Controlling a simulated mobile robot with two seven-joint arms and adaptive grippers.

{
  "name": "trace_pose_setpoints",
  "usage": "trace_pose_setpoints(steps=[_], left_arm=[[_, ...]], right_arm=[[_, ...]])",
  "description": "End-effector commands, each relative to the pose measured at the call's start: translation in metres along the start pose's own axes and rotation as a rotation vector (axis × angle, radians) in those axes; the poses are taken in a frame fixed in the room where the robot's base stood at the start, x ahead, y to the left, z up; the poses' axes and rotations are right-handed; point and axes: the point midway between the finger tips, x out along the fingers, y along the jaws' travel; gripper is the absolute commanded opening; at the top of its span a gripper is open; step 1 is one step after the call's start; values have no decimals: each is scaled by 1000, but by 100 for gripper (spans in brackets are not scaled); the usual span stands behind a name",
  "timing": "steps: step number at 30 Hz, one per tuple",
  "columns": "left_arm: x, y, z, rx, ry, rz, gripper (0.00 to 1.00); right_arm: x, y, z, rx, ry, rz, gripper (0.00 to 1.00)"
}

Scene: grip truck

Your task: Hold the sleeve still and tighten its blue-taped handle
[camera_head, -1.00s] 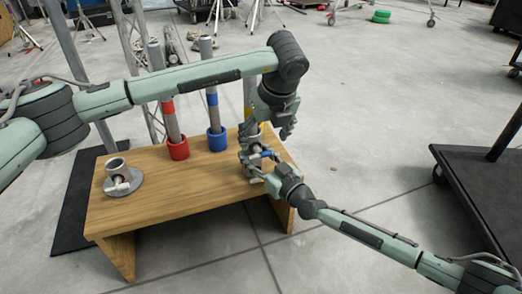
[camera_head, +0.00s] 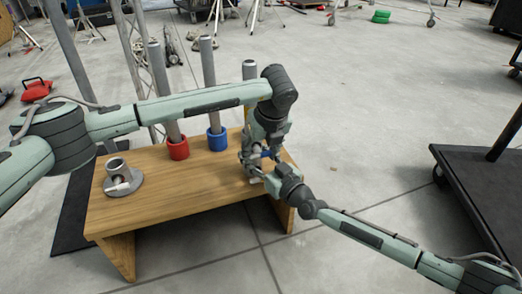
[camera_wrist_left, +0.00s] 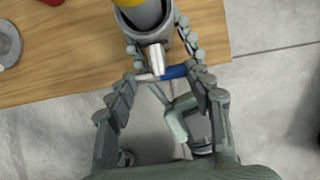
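The sleeve (camera_wrist_left: 152,31) is a grey metal collar around a pole with yellow tape (camera_wrist_left: 128,3), at the table's right end. Its screw handle carries a crossbar with a blue-taped end (camera_wrist_left: 174,72) on the right; the blue also shows in the head view (camera_head: 266,154). My left gripper (camera_wrist_left: 158,38) is open, its fingers spread on both sides of the sleeve and handle; firm contact cannot be judged. My right gripper (camera_head: 271,172) is close to the handle from the front right; its fingertips are largely hidden.
The wooden table (camera_head: 215,184) also bears a loose grey flanged sleeve (camera_head: 120,180) at left and poles in red (camera_head: 178,149) and blue (camera_head: 217,139) collars. A black cart (camera_head: 475,185) stands at right. Open floor lies in front.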

Motion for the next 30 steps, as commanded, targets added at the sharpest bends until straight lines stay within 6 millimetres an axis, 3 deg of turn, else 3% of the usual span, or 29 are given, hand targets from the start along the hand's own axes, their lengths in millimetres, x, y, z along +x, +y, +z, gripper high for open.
trace_pose_setpoints(steps=[1, 5, 17, 30], left_arm=[[0, 0, 0, 0, 0, 1, 39], [0, 1, 0, 0, 0, 2, 23], [0, -3, 0, 35, 0, 83, 22], [3, -11, -2, 164, -1, 394, 22]], right_arm=[[0, 1, 0, -1, 0, 2, 0], [0, 1, 0, -1, -1, 2, 0], [0, 2, 0, -1, -1, 2, 0], [0, 2, 0, -1, 0, 2, 0]])
